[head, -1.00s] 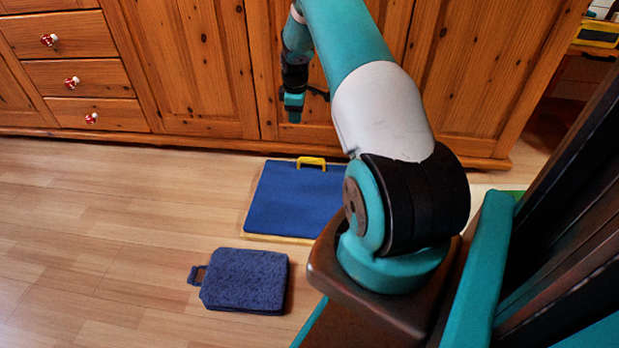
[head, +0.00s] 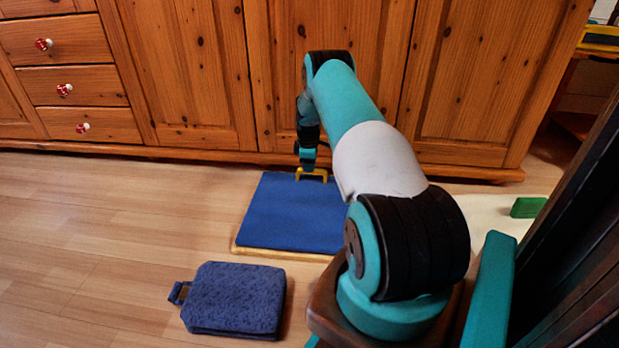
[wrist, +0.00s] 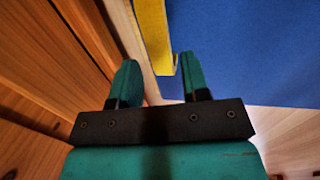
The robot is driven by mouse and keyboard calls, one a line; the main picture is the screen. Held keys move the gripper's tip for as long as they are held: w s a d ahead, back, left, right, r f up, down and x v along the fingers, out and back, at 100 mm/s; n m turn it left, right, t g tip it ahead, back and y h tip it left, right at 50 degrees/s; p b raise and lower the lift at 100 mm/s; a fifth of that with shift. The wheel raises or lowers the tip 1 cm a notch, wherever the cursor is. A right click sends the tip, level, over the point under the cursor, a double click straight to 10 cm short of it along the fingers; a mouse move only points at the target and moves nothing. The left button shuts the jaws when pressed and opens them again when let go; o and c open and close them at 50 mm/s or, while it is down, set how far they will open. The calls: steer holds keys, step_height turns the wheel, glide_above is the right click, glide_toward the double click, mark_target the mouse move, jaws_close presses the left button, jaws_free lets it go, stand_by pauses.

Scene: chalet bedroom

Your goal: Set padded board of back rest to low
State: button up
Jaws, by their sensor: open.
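The back rest's blue padded board (head: 288,215) sits on the floor in front of the wooden cabinet, with a pale yellow frame edge (head: 262,252) along its near side. Its tilt is hard to tell. A yellow handle (head: 312,173) stands at the board's far edge. My gripper (head: 308,163) is right at this handle. In the wrist view my gripper (wrist: 161,76) is open, with the end of the yellow handle (wrist: 152,35) showing between and just beyond its fingertips. The blue board (wrist: 245,50) fills the right side there. Contact with the handle cannot be told.
A dark blue cushion (head: 237,298) with a small loop lies on the floor at the near left. The wooden cabinet (head: 205,75) stands close behind the board. A green block (head: 528,207) rests on a pale surface at right. The left floor is clear.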

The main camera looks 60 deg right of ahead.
steer(key=shift+w+d+f+b, duration=0.15)
steer(key=shift+f+b, duration=0.15)
steer(key=shift+f, duration=0.4)
steer(key=shift+d+f+b, duration=0.1)
steer(key=shift+f+b, duration=0.15)
steer(key=shift+f, duration=0.4)
jaws_close()
steer(key=shift+r, duration=0.15)
